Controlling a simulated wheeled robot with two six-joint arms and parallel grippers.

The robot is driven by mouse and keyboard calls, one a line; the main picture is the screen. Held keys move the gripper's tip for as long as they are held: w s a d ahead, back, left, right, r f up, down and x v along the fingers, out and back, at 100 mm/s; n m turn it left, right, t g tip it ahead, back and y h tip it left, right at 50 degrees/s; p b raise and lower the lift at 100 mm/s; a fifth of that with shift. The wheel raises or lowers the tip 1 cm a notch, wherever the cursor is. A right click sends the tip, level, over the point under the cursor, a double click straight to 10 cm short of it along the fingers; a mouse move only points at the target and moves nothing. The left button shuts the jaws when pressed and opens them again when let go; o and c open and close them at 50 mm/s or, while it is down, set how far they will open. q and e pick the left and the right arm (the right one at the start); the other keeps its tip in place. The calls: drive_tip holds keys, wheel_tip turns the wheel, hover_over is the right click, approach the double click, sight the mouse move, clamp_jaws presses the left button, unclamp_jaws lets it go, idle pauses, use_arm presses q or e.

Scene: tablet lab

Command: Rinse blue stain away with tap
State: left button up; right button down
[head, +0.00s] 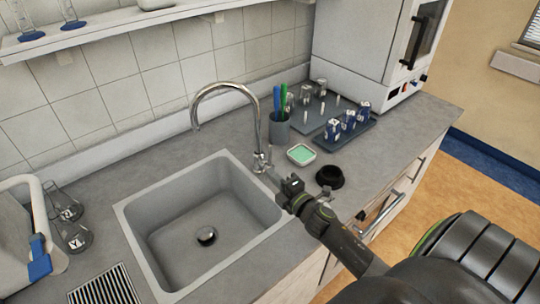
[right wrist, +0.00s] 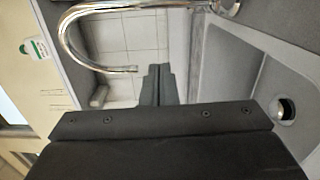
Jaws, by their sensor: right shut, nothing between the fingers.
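The grey sink (head: 165,222) is set in the worktop, with a round drain (head: 206,236) in its floor. I see no blue stain in the visible part of the basin. The chrome tap (head: 224,87) stands at the sink's back right corner, its curved spout over the basin, and no water shows from it. My right gripper (head: 272,177) is shut and empty, its tips close to the tap's base (head: 261,160); I cannot tell whether they touch. In the right wrist view the shut fingers (right wrist: 157,84) lie below the chrome spout (right wrist: 68,30). My left gripper is out of view.
Right of the tap stand a pen cup (head: 279,130), a green-filled dish (head: 301,154) and a black round object (head: 329,177). Behind them is a tray (head: 350,142) with small blue-and-white containers. Glass flasks (head: 72,236) and a drain grille (head: 104,288) are left of the sink.

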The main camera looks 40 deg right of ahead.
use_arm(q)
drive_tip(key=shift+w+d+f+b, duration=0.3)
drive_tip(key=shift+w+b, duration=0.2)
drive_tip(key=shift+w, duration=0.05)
use_arm(e)
drive_tip(key=w+d, duration=0.3)
drive_tip(key=w, duration=0.3)
drive_tip(key=shift+w+d, duration=0.35)
drive_tip(key=shift+w, duration=0.05)
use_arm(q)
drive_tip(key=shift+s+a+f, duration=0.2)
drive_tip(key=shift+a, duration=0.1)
use_arm(e)
drive_tip(key=shift+w+d+r, duration=0.15)
drive_tip(key=shift+d+r, duration=0.05)
drive_tip(key=shift+d, duration=0.25)
